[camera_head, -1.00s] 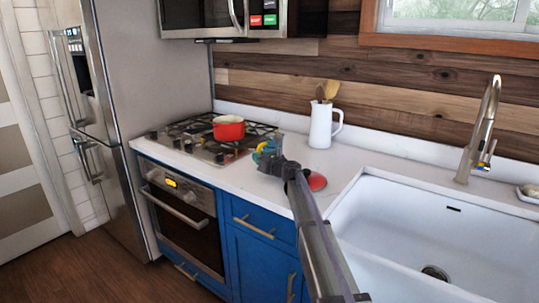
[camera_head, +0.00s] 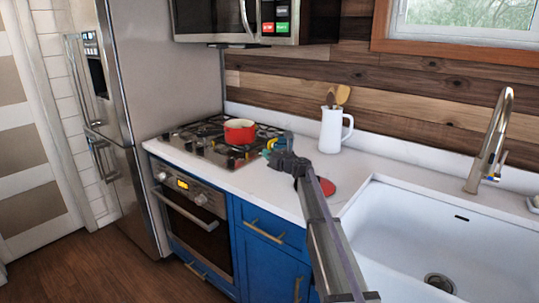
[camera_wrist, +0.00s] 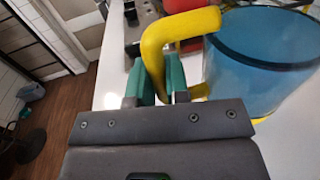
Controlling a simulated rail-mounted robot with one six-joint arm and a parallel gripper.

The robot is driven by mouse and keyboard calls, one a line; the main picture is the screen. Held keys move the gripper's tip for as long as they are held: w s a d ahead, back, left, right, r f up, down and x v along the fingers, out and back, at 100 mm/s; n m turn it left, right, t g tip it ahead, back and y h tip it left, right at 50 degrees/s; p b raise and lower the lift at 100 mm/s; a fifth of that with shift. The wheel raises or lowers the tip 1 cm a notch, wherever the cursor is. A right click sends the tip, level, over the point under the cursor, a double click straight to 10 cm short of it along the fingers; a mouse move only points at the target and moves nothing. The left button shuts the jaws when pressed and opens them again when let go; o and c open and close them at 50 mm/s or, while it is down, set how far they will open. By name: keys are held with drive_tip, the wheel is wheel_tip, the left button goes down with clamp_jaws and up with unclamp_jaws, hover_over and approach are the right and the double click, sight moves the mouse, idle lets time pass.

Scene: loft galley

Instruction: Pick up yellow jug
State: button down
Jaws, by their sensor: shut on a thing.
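The yellow jug (camera_wrist: 182,25) has a thick yellow handle and a see-through blue body (camera_wrist: 255,60), seen large at the right of the wrist view. In the head view only bits of it show, its yellow (camera_head: 271,143) beside my gripper on the counter side of the stove. My gripper (camera_wrist: 158,82) is shut on the handle, with its green fingertips on either side of it. In the head view my gripper (camera_head: 278,150) hides much of the jug. I cannot tell whether the jug's base touches the counter.
A red pot (camera_head: 240,132) stands on the stove (camera_head: 190,140) to the left. A white pitcher with wooden utensils (camera_head: 331,131) stands behind to the right. A red disc (camera_head: 328,187) lies on the counter beside my arm. The sink (camera_head: 440,235) is at the right.

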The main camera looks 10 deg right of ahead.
drive_tip(key=shift+r+p, duration=2.5)
drive_tip(key=shift+r, duration=0.45)
